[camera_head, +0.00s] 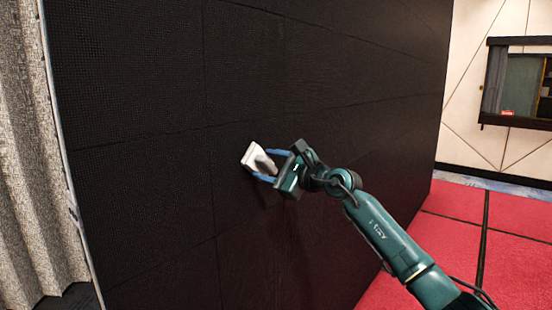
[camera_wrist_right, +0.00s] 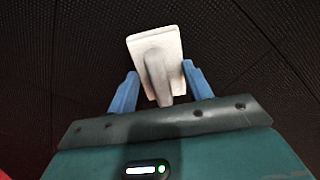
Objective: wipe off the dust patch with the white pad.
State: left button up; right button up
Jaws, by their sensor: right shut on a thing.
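The white pad (camera_head: 249,157) is a flat pale plate with a grey-white handle, at the middle of the black video wall (camera_head: 150,90). My right gripper (camera_head: 268,167) is shut on the pad's handle between its blue fingers. In the right wrist view the pad (camera_wrist_right: 155,45) stands beyond the fingertips of my right gripper (camera_wrist_right: 162,90), with its face turned to the wall. The pad is at or very close to the wall; I cannot tell whether it touches. I cannot make out a dust patch on the dark panels. My left gripper is not in view.
A grey curtain (camera_head: 30,150) hangs at the left, beside the wall's edge. Red carpet (camera_head: 480,235) covers the floor at the right. A dark-framed window (camera_head: 518,85) is in the pale wall at the far right.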

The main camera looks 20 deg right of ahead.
aim_at(251, 166)
jog(key=shift+s+a, duration=0.15)
jog(key=shift+a, duration=0.2)
jog(key=a+p, duration=0.1)
jog(key=s+a+p, duration=0.1)
jog(key=p, duration=0.1)
jog(key=shift+s+a+r, duration=0.1)
jog(key=shift+s+r, duration=0.1)
jog(key=shift+s, duration=0.1)
jog(key=shift+s+a+f+p, duration=0.2)
jog(key=shift+s+a+p, duration=0.2)
jog(key=shift+p, duration=0.2)
jog(key=a+p, duration=0.1)
jog(key=s+p, duration=0.1)
jog(key=shift+a+r+p, duration=0.2)
jog(key=shift+a+p, duration=0.1)
jog(key=shift+a, duration=0.1)
jog(key=shift+s+a+f+p, duration=0.15)
jog(key=shift+s+a+p, duration=0.3)
jog(key=shift+a+p, duration=0.35)
